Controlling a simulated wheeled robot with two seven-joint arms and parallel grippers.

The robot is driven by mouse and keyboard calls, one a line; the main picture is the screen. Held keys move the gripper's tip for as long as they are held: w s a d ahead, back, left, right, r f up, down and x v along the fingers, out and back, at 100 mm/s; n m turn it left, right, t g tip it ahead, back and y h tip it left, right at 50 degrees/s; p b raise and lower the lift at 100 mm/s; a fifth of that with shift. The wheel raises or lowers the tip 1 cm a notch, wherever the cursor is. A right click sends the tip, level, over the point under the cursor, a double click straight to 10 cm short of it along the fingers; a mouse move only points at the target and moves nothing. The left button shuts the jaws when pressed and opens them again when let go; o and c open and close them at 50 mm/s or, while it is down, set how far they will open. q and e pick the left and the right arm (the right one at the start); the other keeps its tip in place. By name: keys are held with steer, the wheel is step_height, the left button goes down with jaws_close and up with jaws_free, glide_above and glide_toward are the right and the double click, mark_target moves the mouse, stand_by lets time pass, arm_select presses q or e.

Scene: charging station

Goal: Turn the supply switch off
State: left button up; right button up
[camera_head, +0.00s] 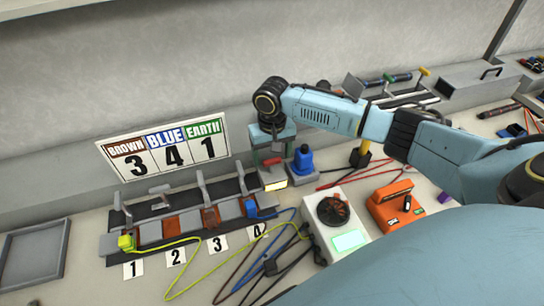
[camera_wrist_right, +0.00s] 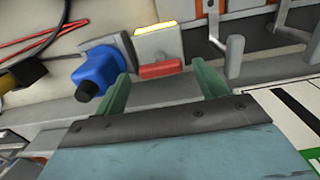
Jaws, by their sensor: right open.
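The supply switch (camera_head: 272,175) is a small grey box with a red rocker and a lit yellow lamp, standing at the right end of the dark terminal strip. It also shows in the right wrist view (camera_wrist_right: 170,47), with its red rocker (camera_wrist_right: 160,70) between my fingertips in the picture. My right gripper (camera_head: 276,150) is open and empty, just behind and above the switch; its green fingers (camera_wrist_right: 163,82) point toward it. I cannot tell whether they touch it. My left gripper is not in view.
A blue plug (camera_head: 303,160) on a grey base stands close to the switch's right. Lever clamps on the terminal strip (camera_head: 150,232) stand to its left. A number sign (camera_head: 164,145) leans behind. A white meter box (camera_head: 336,222) and an orange device (camera_head: 395,205) sit nearer right, among loose cables.

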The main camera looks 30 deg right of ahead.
steer(key=shift+f, duration=0.5)
